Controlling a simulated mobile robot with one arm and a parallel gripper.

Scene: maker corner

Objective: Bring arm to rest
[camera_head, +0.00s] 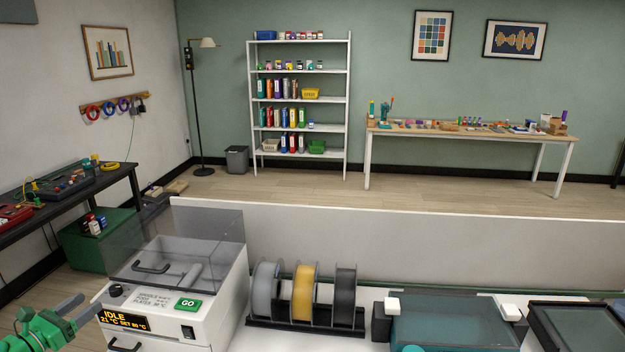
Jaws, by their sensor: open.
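My gripper (92,303) shows at the lower left edge, with a green body and two grey fingers. The fingers are apart, with nothing visible between them. They point up and to the right, in front of the left side of a white machine (215,312). The rest of my arm is mostly outside the picture. I cannot tell whether the fingers touch the machine.
The machine has a clear raised lid (205,222), a green GO button (188,304) and an IDLE display (124,321). A spool rack (305,318) and a teal-topped box (450,325) stand to its right. A dark bench (125,178) is at left.

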